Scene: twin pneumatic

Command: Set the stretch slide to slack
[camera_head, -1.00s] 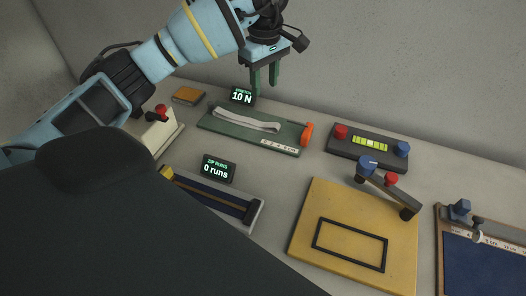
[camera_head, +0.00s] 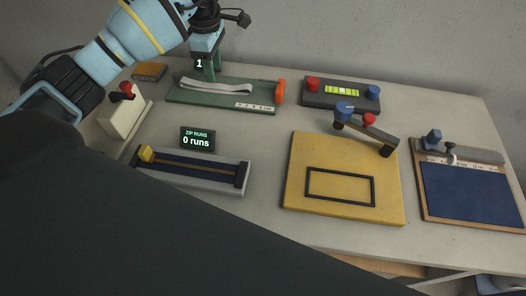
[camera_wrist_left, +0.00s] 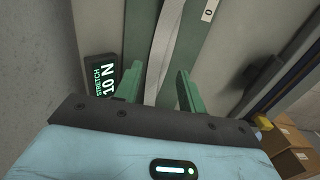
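The stretch board (camera_head: 225,101) is green with a pale elastic band (camera_head: 215,86) along it. The orange slide handle (camera_head: 280,91) stands at its right end, beside a white scale strip (camera_head: 255,107). My left gripper (camera_head: 212,73) points down over the back edge near the board's left end, far from the handle. In the left wrist view my left gripper (camera_wrist_left: 157,75) has its green fingers apart, with the band (camera_wrist_left: 160,45) visible between them. The stretch display (camera_wrist_left: 104,80) reads 10 N there; my gripper partly hides it in the head view. My right gripper is not in view.
Right of the board is a dark box with red and blue knobs (camera_head: 341,94). In front are a zip track (camera_head: 205,178), its display (camera_head: 197,139) and a yellow board with a lever (camera_head: 300,160). A white block with a red-topped lever (camera_head: 122,118) stands left.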

